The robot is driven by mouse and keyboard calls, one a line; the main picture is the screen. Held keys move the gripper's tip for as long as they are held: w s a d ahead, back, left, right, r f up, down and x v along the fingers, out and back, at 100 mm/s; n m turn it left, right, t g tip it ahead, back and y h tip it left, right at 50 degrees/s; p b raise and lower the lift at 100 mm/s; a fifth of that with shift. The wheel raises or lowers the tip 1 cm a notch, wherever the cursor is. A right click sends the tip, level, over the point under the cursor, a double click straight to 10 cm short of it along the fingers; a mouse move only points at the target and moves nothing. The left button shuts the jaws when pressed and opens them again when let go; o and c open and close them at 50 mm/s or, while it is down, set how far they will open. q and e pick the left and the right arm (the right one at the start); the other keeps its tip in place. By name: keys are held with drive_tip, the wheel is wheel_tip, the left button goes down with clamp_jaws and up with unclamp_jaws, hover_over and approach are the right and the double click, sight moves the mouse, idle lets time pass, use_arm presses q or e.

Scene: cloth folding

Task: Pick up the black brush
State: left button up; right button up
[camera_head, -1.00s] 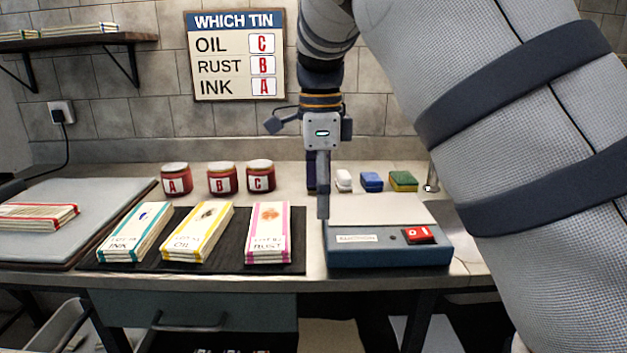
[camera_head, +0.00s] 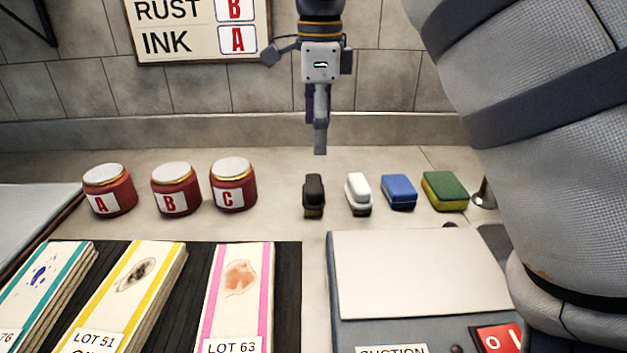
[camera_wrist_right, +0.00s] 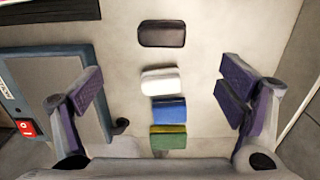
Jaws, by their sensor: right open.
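The black brush (camera_head: 314,195) stands on the counter behind the suction board, at the left end of a row of cleaning items. In the right wrist view the black brush (camera_wrist_right: 162,34) lies at the far end of the row, beyond the fingertips. My right gripper (camera_head: 319,150) hangs above and behind the brush in the head view, apart from it. In the right wrist view its two fingers (camera_wrist_right: 163,85) are spread wide with nothing between them held. My left gripper is in neither view.
A white brush (camera_head: 358,194), a blue sponge (camera_head: 398,191) and a green-yellow sponge (camera_head: 445,191) stand right of the black brush. Red jars A (camera_head: 108,190), B (camera_head: 176,188) and C (camera_head: 233,185) stand left. The suction board (camera_head: 420,275) is in front.

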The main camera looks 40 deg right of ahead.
sight(314, 183)
drive_tip(key=f, duration=1.1)
drive_tip(key=shift+w+a, duration=0.3)
drive_tip(key=shift+w, duration=0.05)
drive_tip(key=shift+f, duration=0.1)
drive_tip(key=c, duration=1.4)
